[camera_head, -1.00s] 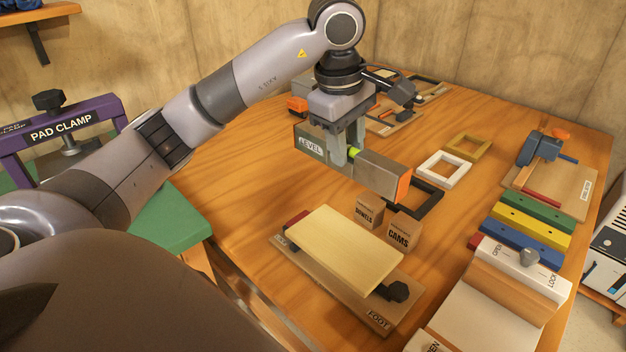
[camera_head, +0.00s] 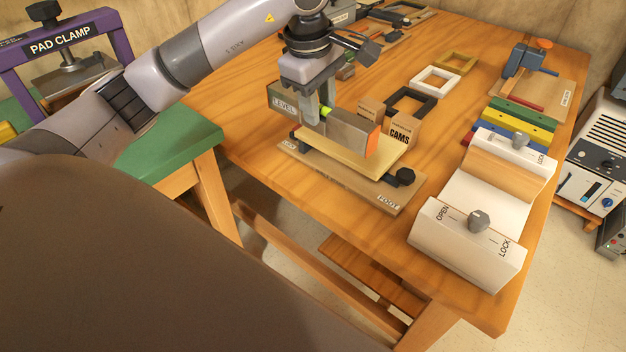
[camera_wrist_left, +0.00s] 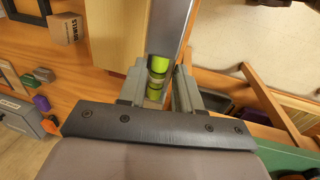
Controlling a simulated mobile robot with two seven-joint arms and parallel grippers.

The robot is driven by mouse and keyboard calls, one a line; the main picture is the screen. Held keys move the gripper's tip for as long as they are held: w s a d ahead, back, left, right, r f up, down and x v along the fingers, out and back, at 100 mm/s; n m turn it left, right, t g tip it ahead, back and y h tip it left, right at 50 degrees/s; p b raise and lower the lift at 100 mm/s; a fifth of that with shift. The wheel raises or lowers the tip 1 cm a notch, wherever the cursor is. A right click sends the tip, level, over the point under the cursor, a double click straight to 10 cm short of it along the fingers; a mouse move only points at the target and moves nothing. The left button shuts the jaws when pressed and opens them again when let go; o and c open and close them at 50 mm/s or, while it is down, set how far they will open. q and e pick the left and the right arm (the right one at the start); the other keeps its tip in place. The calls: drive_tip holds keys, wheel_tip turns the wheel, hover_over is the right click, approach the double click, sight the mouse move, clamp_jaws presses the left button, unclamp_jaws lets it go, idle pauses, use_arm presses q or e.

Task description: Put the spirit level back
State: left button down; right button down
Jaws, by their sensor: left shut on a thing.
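The spirit level (camera_head: 352,131) is a grey bar with an orange end cap, a green vial and a LEVEL label at its left end. My left gripper (camera_head: 318,114) points down and is shut on its middle, around the vial. In the head view the level covers part of a pale board (camera_head: 385,158) lying on a base marked FOOT (camera_head: 402,197); I cannot tell how high it hangs. In the left wrist view the level (camera_wrist_left: 170,22) runs up from between the fingers (camera_wrist_left: 157,90), beside the pale board (camera_wrist_left: 117,30). My right gripper is not in view.
A CAMS box (camera_head: 403,133) stands close behind the level. Black, white (camera_head: 437,81) and ochre frames lie further back. A white fixture with OPEN and LOCK marks (camera_head: 468,235) stands at the table's right front. A purple pad clamp (camera_head: 65,45) is on the green table (camera_head: 180,140).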

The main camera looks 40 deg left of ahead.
use_arm(q)
drive_tip(key=shift+f+b, duration=0.55)
drive_tip(key=shift+f, duration=8.25)
drive_tip(key=c, duration=0.8)
unclamp_jaws()
drive_tip(key=shift+f, duration=0.15)
